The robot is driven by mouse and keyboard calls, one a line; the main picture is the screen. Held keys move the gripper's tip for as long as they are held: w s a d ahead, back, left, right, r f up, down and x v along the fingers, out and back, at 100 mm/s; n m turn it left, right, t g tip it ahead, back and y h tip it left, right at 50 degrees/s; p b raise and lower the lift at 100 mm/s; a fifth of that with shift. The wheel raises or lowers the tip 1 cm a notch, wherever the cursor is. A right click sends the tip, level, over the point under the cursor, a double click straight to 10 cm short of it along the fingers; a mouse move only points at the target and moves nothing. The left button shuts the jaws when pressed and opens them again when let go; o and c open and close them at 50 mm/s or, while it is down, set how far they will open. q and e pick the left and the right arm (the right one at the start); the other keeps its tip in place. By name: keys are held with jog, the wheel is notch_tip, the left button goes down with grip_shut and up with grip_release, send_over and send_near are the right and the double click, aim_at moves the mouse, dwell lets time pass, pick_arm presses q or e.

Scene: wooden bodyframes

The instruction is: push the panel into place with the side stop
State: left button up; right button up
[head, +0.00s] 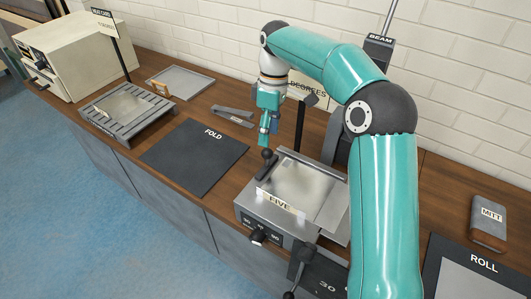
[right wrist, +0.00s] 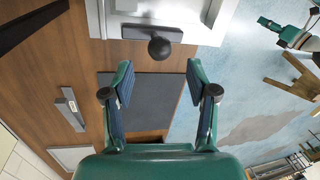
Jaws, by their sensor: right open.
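The panel (head: 300,183), a pale sheet with a cloudy sheen, lies on top of the grey device (head: 262,219) with the FIVE label. The side stop (head: 262,168) is a dark bar with a black ball knob at the device's left edge. My right gripper (head: 267,135) is just above and beyond the knob. In the right wrist view the right gripper (right wrist: 160,77) is open and empty, with the knob (right wrist: 159,48) ahead, centred between the fingers but apart from them. A teal gripper, seemingly my left one (right wrist: 272,24), shows small at upper right; its jaws are unclear.
A dark FOLD mat (head: 195,155) lies left of the device. Farther left are a slatted rack (head: 128,108), a flat tray (head: 180,82) and a cream oven (head: 75,55). A grey tool (head: 233,116) lies behind the mat. A MITT block (head: 488,222) and ROLL mat (head: 480,268) are at right.

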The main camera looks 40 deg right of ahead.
aim_at(267, 149)
jog(key=shift+s+a+f, duration=0.1)
jog(key=shift+a+f, duration=0.05)
jog(key=shift+f, duration=0.75)
jog(key=shift+s+a+f, duration=0.1)
jog(key=shift+s+f, duration=0.05)
jog(key=shift+f, duration=0.8)
jog(key=shift+s+a+f, duration=0.1)
jog(key=shift+a+f, duration=0.05)
jog(key=shift+f, duration=0.75)
grip_shut()
